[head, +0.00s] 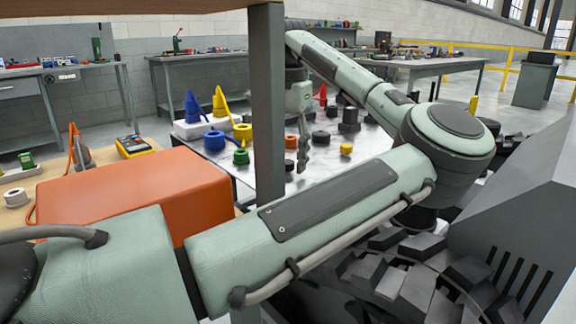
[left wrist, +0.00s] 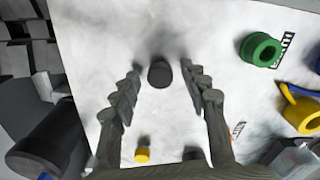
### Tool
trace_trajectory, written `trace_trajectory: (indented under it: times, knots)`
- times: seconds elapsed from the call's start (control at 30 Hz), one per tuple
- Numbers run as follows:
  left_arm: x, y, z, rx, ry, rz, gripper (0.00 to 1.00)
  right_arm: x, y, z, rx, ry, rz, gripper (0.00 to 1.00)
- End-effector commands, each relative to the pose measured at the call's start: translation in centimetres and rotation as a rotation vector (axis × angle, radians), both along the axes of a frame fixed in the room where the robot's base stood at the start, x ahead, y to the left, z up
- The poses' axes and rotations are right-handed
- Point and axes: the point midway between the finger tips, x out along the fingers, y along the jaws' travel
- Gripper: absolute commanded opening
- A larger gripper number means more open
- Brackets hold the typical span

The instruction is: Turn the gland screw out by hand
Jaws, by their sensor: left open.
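My left gripper (head: 302,166) hangs down over a light-topped table in the head view, fingers pointing down. In the left wrist view the left gripper (left wrist: 160,67) is open, its jointed fingers well apart. A short dark round piece (left wrist: 159,74) stands between the fingertips, with visible space on both sides. I cannot tell for sure whether it is the gland screw. A small yellow piece (head: 346,149) sits on the table right of the gripper; it also shows in the left wrist view (left wrist: 142,155). My right gripper is not in view.
A green ring (head: 241,157), a blue ring (head: 214,141) and a yellow ring (head: 243,132) lie left of the gripper. A dark hexagonal piece (head: 349,120) stands behind. A grey post (head: 267,110) and an orange box (head: 135,195) are nearer me. Dark track links (head: 390,285) lie front right.

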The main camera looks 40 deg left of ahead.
Motion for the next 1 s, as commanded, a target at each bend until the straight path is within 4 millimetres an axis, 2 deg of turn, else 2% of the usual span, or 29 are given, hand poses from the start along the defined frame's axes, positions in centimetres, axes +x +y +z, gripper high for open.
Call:
trace_trajectory:
  times: [0.17, 0.23, 0.5, 0.73, 1.0]
  knots:
    - [0.0, 0.0, 0.0, 0.001, 0.000, -0.140, 0.45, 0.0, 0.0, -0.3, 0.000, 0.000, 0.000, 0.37]
    - [0.0, 0.0, -0.1, 0.001, 0.000, -0.248, 0.45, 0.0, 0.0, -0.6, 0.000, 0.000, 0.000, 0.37]
    - [0.0, 0.0, -0.1, 0.001, 0.000, -0.828, 0.45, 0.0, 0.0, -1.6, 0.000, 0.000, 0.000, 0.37]
    - [0.0, 0.0, -0.1, 0.002, -0.001, -1.044, 0.45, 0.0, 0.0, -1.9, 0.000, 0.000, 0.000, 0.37]
    - [0.0, 0.0, -0.1, 0.002, -0.001, -1.629, 0.45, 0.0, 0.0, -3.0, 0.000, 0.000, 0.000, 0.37]
